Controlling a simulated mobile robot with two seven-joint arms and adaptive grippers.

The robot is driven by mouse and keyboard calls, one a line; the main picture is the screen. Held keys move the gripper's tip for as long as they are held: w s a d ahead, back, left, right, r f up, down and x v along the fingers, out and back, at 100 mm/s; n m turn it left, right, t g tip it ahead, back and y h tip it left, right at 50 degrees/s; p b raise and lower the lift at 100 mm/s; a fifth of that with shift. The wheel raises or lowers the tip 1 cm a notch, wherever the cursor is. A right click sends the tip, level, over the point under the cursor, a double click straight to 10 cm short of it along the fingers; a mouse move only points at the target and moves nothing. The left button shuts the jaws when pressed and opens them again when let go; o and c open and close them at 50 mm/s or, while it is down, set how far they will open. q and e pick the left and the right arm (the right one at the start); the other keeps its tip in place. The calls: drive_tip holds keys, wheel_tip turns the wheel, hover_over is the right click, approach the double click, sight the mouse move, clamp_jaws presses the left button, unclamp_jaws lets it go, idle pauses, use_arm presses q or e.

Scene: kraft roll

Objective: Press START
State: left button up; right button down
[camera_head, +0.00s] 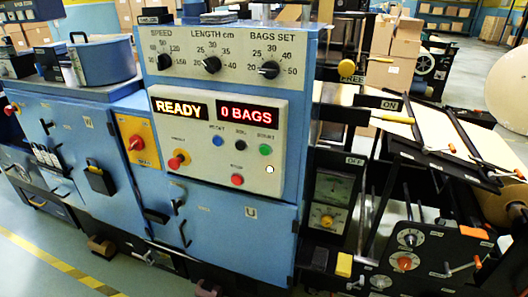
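The blue machine's grey control panel (218,135) faces me near the picture's middle. Its displays read READY (180,107) and 0 BAGS (247,113). Below them sit a blue button (218,141), a black button (241,144) and a green button (265,149). A red button (237,180) is lower, and a small white lamp (269,169) glows at the lower right. The small labels above the buttons are too blurred to read with certainty. Neither of my grippers is in view, and nothing covers the buttons.
A red knob (177,162) sticks out at the panel's left. Dials for speed, length and bags set (269,69) are above. A side unit with bars, levers and an orange knob (404,262) stands at the right. The space before the panel looks clear.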

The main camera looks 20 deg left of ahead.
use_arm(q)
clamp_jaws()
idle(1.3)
